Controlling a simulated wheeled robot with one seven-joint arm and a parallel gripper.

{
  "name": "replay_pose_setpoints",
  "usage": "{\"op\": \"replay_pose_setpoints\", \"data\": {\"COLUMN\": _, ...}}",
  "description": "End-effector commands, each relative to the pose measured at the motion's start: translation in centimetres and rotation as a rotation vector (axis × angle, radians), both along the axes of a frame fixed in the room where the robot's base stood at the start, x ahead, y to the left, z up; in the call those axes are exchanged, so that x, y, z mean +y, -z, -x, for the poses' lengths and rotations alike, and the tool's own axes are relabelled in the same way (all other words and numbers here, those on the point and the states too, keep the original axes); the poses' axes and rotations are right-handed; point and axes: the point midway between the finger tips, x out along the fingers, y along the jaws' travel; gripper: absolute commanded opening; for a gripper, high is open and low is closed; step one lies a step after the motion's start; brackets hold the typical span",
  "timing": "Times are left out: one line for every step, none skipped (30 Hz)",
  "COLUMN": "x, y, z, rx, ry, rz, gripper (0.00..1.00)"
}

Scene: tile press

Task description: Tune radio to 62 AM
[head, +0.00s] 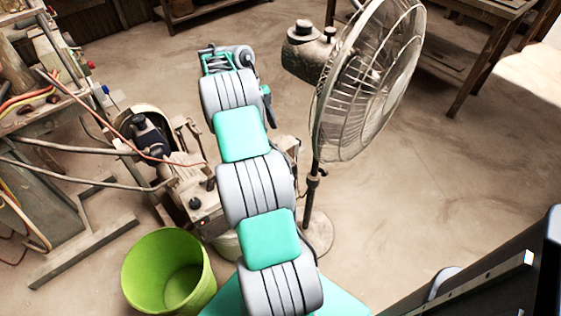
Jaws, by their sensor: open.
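No radio is recognisable in the head view. My gripper (216,62) is at the far end of my grey and teal arm, small and partly hidden by my last arm links. It is open, and I see nothing held in it. It is above the floor, between the machine on the left and the fan on the right. What lies directly beyond its fingertips looks like bare floor.
A standing fan (372,85) is close to the right of my arm. A dusty machine (180,180) with hoses and a green bucket (168,272) are on the left. A wooden table (465,50) stands at the back right. The floor (440,190) at right is clear.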

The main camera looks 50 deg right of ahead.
Motion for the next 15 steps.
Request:
{"op": "replay_pose_setpoints", "data": {"x": -0.8, "y": 2.2, "z": 0.7, "rx": 0.007, "ry": 0.092, "rz": 0.014, "gripper": 0.52}}
{"op": "replay_pose_setpoints", "data": {"x": -1.1, "y": 2.7, "z": 1.0, "rx": 0.009, "ry": 0.134, "rz": 0.022, "gripper": 0.52}}
{"op": "replay_pose_setpoints", "data": {"x": -1.4, "y": 3.3, "z": 1.3, "rx": 0.012, "ry": 0.173, "rz": 0.029, "gripper": 0.52}}
{"op": "replay_pose_setpoints", "data": {"x": -1.5, "y": 3.6, "z": 1.4, "rx": 0.014, "ry": 0.194, "rz": 0.033, "gripper": 0.52}}
{"op": "replay_pose_setpoints", "data": {"x": -1.6, "y": 3.9, "z": 1.5, "rx": 0.014, "ry": 0.206, "rz": 0.036, "gripper": 0.52}}
{"op": "replay_pose_setpoints", "data": {"x": -1.6, "y": 4.2, "z": 1.7, "rx": 0.013, "ry": 0.213, "rz": 0.038, "gripper": 0.52}}
{"op": "replay_pose_setpoints", "data": {"x": -1.6, "y": 4.6, "z": 1.8, "rx": 0.015, "ry": 0.213, "rz": 0.037, "gripper": 0.52}}
{"op": "replay_pose_setpoints", "data": {"x": -1.6, "y": 5.0, "z": 2.0, "rx": 0.014, "ry": 0.212, "rz": 0.037, "gripper": 0.52}}
{"op": "replay_pose_setpoints", "data": {"x": -1.6, "y": 5.6, "z": 2.2, "rx": 0.014, "ry": 0.212, "rz": 0.037, "gripper": 0.52}}
{"op": "replay_pose_setpoints", "data": {"x": -1.6, "y": 6.2, "z": 2.4, "rx": 0.014, "ry": 0.212, "rz": 0.037, "gripper": 0.52}}
{"op": "replay_pose_setpoints", "data": {"x": -1.5, "y": 6.7, "z": 2.6, "rx": 0.015, "ry": 0.211, "rz": 0.037, "gripper": 0.52}}
{"op": "replay_pose_setpoints", "data": {"x": -1.5, "y": 7.4, "z": 2.9, "rx": 0.015, "ry": 0.209, "rz": 0.036, "gripper": 0.52}}
{"op": "replay_pose_setpoints", "data": {"x": -1.5, "y": 8.0, "z": 3.1, "rx": 0.015, "ry": 0.21, "rz": 0.036, "gripper": 0.52}}
{"op": "replay_pose_setpoints", "data": {"x": -1.5, "y": 8.5, "z": 3.3, "rx": 0.015, "ry": 0.208, "rz": 0.036, "gripper": 0.52}}
{"op": "replay_pose_setpoints", "data": {"x": -1.5, "y": 9.1, "z": 3.6, "rx": 0.015, "ry": 0.208, "rz": 0.036, "gripper": 0.52}}
